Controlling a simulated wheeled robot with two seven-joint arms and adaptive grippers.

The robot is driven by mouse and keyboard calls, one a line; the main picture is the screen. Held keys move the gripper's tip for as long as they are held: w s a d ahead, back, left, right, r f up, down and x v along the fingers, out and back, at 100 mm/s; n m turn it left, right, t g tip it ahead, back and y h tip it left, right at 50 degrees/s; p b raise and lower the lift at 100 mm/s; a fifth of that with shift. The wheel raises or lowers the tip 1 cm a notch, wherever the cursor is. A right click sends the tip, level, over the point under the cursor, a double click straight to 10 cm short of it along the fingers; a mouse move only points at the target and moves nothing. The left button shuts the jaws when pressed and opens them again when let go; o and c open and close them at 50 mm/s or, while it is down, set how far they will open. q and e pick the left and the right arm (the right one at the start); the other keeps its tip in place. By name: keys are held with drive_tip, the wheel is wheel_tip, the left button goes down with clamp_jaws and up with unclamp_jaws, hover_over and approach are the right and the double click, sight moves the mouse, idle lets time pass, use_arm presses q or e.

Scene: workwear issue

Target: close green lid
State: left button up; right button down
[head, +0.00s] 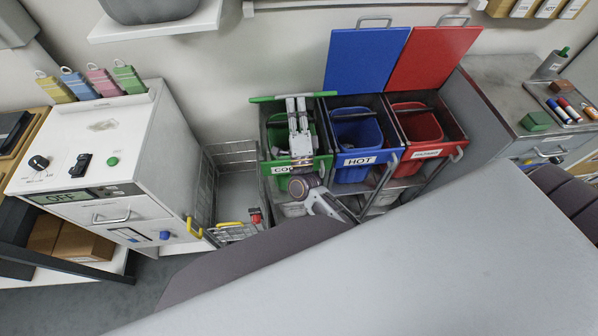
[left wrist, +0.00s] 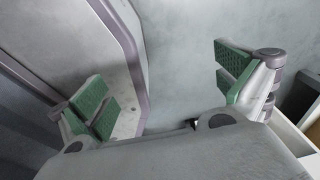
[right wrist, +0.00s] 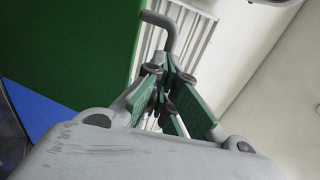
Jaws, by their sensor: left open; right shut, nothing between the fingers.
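The green lid (head: 262,99) shows edge-on as a thin strip above the green bin (head: 278,139) in the head view; it is raised, and its exact angle is hard to tell. In the right wrist view the lid (right wrist: 75,35) is a broad green panel at the left, with a grey bar handle (right wrist: 172,30). My right gripper (head: 297,100) is over the green bin by the lid's edge. Its fingers (right wrist: 172,88) are shut and empty, close to the handle; contact cannot be told. My left gripper (left wrist: 165,85) is open and empty, outside the head view.
The blue lid (head: 365,60) and red lid (head: 432,58) stand open beside the green one, above the blue bin (head: 357,135) and red bin (head: 416,125). A wire basket (head: 232,157) and a white cabinet (head: 90,150) stand to the left. A grey surface fills the front right.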

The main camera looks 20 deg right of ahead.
drive_tip(key=shift+w+d+r, duration=0.1)
drive_tip(key=shift+w+r, duration=0.35)
drive_tip(key=shift+r, duration=0.2)
drive_tip(key=shift+w+d+r+p, duration=0.15)
drive_tip(key=shift+w+r+p, duration=0.3)
drive_tip(key=shift+r+p, duration=0.15)
drive_tip(key=shift+x, duration=0.8)
use_arm(q)
drive_tip(key=shift+s+d+r, duration=0.3)
drive_tip(key=shift+d+r, duration=0.15)
drive_tip(key=shift+d, duration=0.05)
drive_tip(key=shift+s+d+r, duration=0.25)
drive_tip(key=shift+d+r, duration=0.15)
drive_tip(key=shift+d, duration=0.05)
use_arm(e)
drive_tip(key=shift+r, duration=0.3)
use_arm(q)
drive_tip(key=shift+d, duration=0.25)
drive_tip(key=shift+a, duration=0.1)
use_arm(e)
approach(295, 96)
drive_tip(key=shift+s+r+x, duration=0.1)
drive_tip(key=shift+r+x, duration=0.05)
drive_tip(key=shift+x, duration=0.95)
drive_tip(key=shift+s+r+x, duration=0.1)
drive_tip(key=shift+r+x, duration=0.05)
drive_tip(key=shift+x, duration=0.95)
drive_tip(key=shift+w, duration=0.1)
